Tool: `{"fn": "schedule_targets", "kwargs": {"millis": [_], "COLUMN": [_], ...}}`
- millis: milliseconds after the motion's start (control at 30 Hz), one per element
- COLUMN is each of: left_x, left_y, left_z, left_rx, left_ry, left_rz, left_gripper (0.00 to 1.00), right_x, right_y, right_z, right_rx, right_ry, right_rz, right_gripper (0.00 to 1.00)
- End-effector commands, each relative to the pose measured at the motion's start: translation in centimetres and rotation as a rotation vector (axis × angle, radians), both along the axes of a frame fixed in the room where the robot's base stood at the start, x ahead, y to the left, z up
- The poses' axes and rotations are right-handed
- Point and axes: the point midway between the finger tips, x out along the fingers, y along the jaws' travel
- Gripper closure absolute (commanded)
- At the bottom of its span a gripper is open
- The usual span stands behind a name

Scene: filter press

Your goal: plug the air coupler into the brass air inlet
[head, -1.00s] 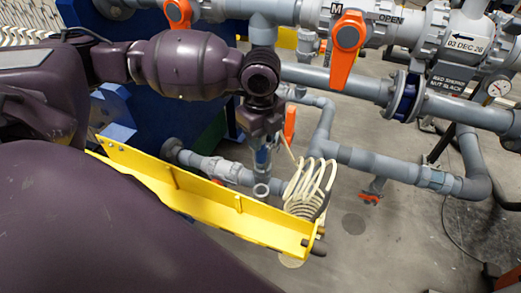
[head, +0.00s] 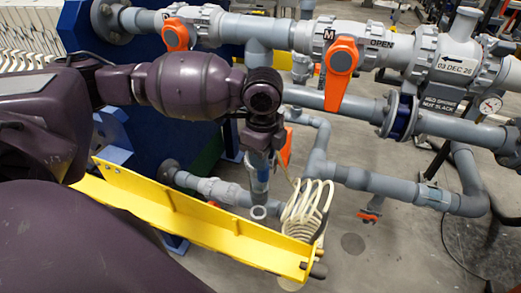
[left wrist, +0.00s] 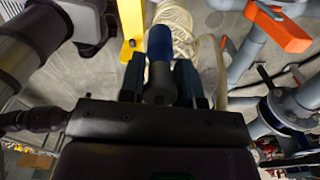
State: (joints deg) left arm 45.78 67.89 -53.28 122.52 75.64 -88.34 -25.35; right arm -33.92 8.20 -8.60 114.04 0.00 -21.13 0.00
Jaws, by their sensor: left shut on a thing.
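In the left wrist view my left gripper (left wrist: 159,76) is shut on the air coupler (left wrist: 160,43), a dark part with a blue cylindrical end that points away from the wrist. In the head view my left gripper (head: 261,152) points downward, left of the cream coiled hose (head: 308,212). A thin cream line runs from the coil up toward the gripper. The coil also shows beyond the coupler in the left wrist view (left wrist: 174,20). My right gripper is not in view.
A yellow beam (head: 200,218) runs below the gripper, with the coil at its right end. Grey pipes (head: 390,182) and an orange valve handle (head: 341,70) stand behind and to the right. Bare floor (head: 395,250) shows at lower right.

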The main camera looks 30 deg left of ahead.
Motion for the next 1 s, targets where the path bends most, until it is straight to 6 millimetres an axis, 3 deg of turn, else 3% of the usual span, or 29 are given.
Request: {"fn": "schedule_targets", "kwargs": {"millis": [700,1000], "left_x": [2.7,3.3], "left_y": [-4.5,-5.6], "left_z": [-2.4,-3.0], "left_rx": [-0.001,0.001], "left_ry": [0.003,0.002], "left_rz": [1.178,1.473], "left_gripper": [0.9,0.9], "right_x": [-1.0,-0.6], "right_y": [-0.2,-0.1], "right_z": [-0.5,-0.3], "right_rx": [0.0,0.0], "right_ry": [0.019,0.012], "right_rz": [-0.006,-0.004], "right_gripper": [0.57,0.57]}}
